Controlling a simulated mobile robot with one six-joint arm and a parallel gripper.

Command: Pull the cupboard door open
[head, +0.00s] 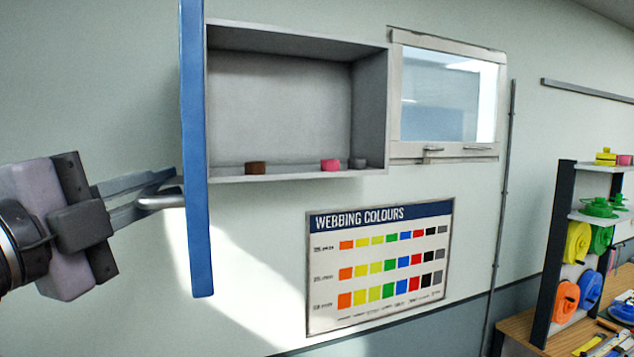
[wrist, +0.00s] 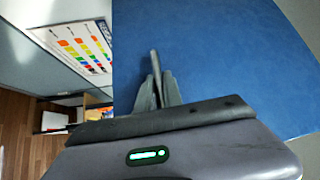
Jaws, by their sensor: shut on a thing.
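The blue cupboard door (head: 196,150) stands swung wide open, seen nearly edge-on in the head view. Its flat blue face (wrist: 215,60) fills much of the wrist view. The grey cupboard (head: 280,100) behind it shows its inside, with a brown, a pink and a grey item on its floor. My gripper (head: 168,188) is at the left of the door, shut on the metal door handle (head: 160,202). In the wrist view the handle (wrist: 154,62) rises from between the fingertips (wrist: 157,90).
A webbing colours chart (head: 380,265) hangs on the wall below the cupboard. A window (head: 448,95) is to its right. A shelf rack (head: 560,250) with coloured reels stands on a wooden bench at the right. The wall left of the door looks clear.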

